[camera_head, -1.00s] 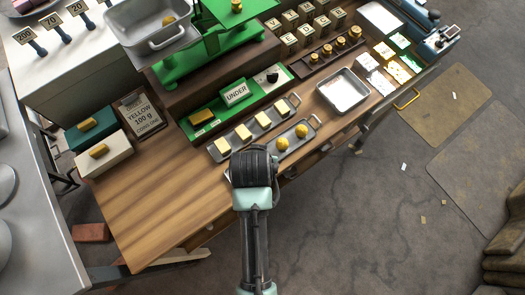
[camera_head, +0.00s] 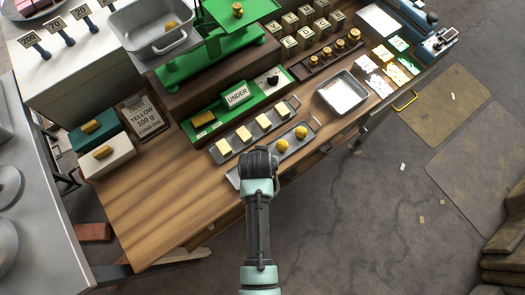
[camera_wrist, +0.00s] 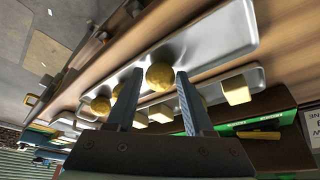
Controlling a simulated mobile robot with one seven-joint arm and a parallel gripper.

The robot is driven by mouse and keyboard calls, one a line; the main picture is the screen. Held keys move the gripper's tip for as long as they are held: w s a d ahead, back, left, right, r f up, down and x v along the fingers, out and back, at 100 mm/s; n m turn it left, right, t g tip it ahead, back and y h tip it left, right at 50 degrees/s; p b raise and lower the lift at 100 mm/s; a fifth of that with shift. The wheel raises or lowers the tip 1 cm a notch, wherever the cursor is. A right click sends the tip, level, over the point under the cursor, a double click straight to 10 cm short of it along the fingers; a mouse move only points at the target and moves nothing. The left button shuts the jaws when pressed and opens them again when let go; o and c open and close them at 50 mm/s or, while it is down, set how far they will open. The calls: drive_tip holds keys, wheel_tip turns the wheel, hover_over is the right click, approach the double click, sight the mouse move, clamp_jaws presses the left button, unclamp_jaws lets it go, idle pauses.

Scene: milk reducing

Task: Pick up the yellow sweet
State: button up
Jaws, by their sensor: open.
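Round yellow sweets lie on a narrow grey metal tray (camera_head: 234,178). Two of them, one sweet (camera_head: 283,146) and another (camera_head: 301,132), show in the head view just beyond my gripper (camera_head: 262,156). In the wrist view, one round yellow sweet (camera_wrist: 160,76) shows between the fingertips of my open gripper (camera_wrist: 159,73), over the tray (camera_wrist: 225,35). I cannot tell how far the fingertips are from it. Two more yellow sweets (camera_wrist: 101,106) show to the left, partly behind the left finger. My wrist hides part of the tray in the head view.
A second tray with pale yellow square sweets (camera_head: 264,122) lies just behind. A green panel reading UNDER (camera_head: 237,94) and a green scale stand further back. An empty square tray (camera_head: 343,92) is to the right. The wooden tabletop (camera_head: 150,200) at left is clear.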

clamp_jaws()
drive_tip(key=shift+r, duration=0.1)
